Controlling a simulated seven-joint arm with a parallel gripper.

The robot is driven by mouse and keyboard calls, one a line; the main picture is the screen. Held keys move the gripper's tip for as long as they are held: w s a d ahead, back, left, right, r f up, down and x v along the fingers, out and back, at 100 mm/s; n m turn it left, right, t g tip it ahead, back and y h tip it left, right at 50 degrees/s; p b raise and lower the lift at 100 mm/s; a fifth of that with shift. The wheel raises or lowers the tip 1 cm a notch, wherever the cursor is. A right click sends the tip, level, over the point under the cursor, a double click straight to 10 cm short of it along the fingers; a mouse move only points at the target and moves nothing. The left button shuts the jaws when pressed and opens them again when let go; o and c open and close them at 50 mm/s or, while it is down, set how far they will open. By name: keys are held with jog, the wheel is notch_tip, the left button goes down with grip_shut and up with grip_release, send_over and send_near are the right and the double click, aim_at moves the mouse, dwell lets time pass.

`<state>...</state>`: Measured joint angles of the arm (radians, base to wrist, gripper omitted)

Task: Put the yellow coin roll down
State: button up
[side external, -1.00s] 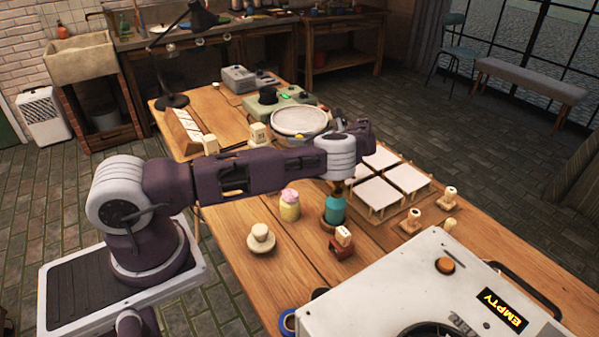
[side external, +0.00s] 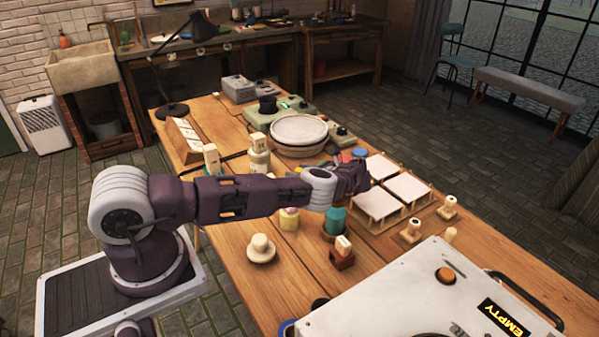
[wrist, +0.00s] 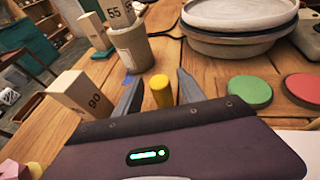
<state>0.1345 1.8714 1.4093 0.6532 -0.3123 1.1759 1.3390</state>
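The yellow coin roll (wrist: 160,91) shows in the wrist view as a small upright yellow cylinder between my two fingers. My gripper (wrist: 160,93) is open around it, with a narrow gap on each side. The roll's lower end is hidden behind my gripper's body, so I cannot see its contact with the wooden table. In the side external view my gripper (side external: 358,178) is low over the table, left of the white square tiles (side external: 380,168). The roll cannot be made out there.
A green disc (wrist: 250,91) and a red disc (wrist: 303,89) lie right of my fingers. Stacked round plates (wrist: 238,42) stand behind them. A block marked 90 (wrist: 84,92) is close on the left. A grey jar (wrist: 131,47) stands behind it.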

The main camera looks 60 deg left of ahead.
jog(key=shift+r, duration=0.3)
jog(key=v, duration=0.7)
jog(key=shift+w+d+r, duration=0.1)
jog(key=shift+r, duration=0.2)
jog(key=s+d+r+n+h, duration=0.1)
jog(key=s+r+n+h, duration=0.1)
jog(key=r+n+h, duration=0.5)
jog(key=s+d+r+n+h, duration=0.1)
jog(key=s+r+n, duration=0.25)
jog(key=r, duration=0.75)
jog(key=s+d+r+n+t+h, duration=0.3)
jog(key=s+d+r+h, duration=0.15)
jog(key=d+r, duration=0.35)
jog(key=s+d+r+n+t+h, duration=0.1)
jog(key=s+d+r+t, duration=0.2)
jog(key=s+d+r, duration=0.55)
jog(key=s+d+f+t, duration=0.1)
jog(key=s+d, duration=0.2)
jog(key=s, duration=0.4)
jog(key=s+d+f+t, duration=0.2)
jog(key=s+d, duration=0.2)
jog(key=s, duration=0.4)
jog(key=shift+s+d+f+n, duration=0.2)
jog(key=shift+s+d+n, duration=0.1)
jog(key=shift+s+n, duration=0.05)
